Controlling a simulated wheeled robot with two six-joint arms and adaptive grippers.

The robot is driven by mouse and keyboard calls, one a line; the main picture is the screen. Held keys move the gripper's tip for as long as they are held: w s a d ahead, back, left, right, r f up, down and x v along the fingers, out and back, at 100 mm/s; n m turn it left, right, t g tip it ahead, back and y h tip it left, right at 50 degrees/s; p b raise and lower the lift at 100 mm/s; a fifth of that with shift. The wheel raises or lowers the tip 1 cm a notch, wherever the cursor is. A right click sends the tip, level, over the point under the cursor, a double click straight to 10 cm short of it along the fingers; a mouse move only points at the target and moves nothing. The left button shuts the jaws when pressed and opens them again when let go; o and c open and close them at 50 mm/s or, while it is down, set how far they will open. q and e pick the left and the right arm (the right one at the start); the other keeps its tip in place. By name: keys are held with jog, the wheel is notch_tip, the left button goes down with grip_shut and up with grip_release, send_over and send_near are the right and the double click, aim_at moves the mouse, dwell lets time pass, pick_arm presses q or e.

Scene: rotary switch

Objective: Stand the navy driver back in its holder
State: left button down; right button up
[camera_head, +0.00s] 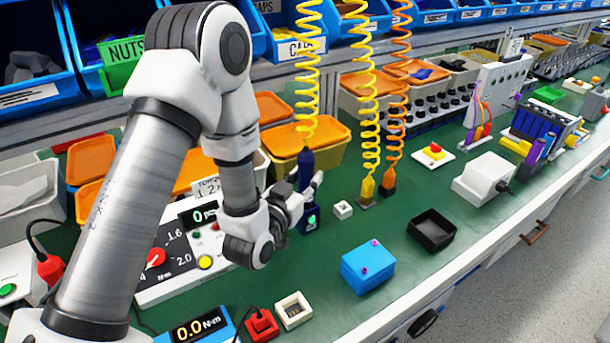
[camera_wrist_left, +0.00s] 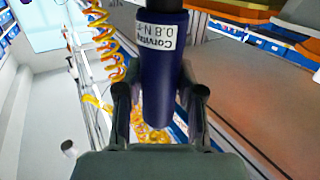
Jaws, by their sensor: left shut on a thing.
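The navy driver (camera_head: 306,166) hangs upright from a yellow coiled cord in the head view. My left gripper (camera_head: 304,192) is shut on it from the left. In the wrist view the navy driver (camera_wrist_left: 160,85) fills the middle, with a white label on its body, between the fingers of my left gripper (camera_wrist_left: 158,103). A small dark blue holder (camera_head: 311,220) with a green light stands on the green bench directly below the driver. The fingers hide the driver's lower end, so I cannot tell whether it is inside the holder. My right gripper is out of view.
A torque control panel (camera_head: 180,250) lies beneath my left arm. A yellow driver (camera_head: 368,187) and an orange driver (camera_head: 389,179) stand to the right. A small white block (camera_head: 343,209), a blue box (camera_head: 368,268) and a black tray (camera_head: 432,231) lie nearby.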

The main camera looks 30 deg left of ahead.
pick_arm(q)
jog(key=shift+w+f, duration=0.15)
jog(key=shift+f, duration=0.45)
jog(key=shift+r, duration=0.1)
jog(key=shift+f+b, duration=0.25)
jog(key=shift+b, duration=0.15)
jog(key=shift+f+b, duration=0.25)
jog(key=shift+b, duration=0.1)
dwell(0.4)
jog(key=c, duration=0.6)
grip_release()
jog(key=shift+s, duration=0.2)
jog(key=shift+c, duration=0.2)
